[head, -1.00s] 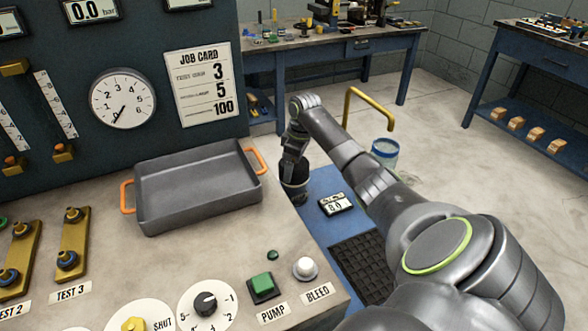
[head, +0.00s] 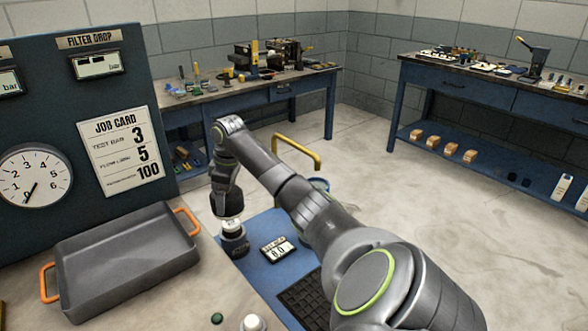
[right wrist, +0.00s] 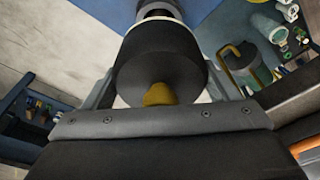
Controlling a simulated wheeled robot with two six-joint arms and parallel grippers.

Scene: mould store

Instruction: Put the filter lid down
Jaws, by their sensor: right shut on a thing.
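The filter lid (right wrist: 160,65) is a dark, round, thick cap with a brass-yellow knob on it. It fills the upper middle of the right wrist view, between the two fingers of my right gripper (right wrist: 160,95), which is shut on it. In the head view my right gripper (head: 226,190) points down and holds the lid (head: 230,207) over the dark filter housing (head: 234,245). A white part (head: 232,225) shows between lid and housing. Whether the lid touches it I cannot tell. My left gripper is out of view.
The housing stands on a blue surface with a small display reading 6.0 (head: 277,250) and a black grid mat (head: 305,297). A grey tray with orange handles (head: 130,262) sits on the bench to the left. A yellow rail (head: 297,149) rises behind my arm.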

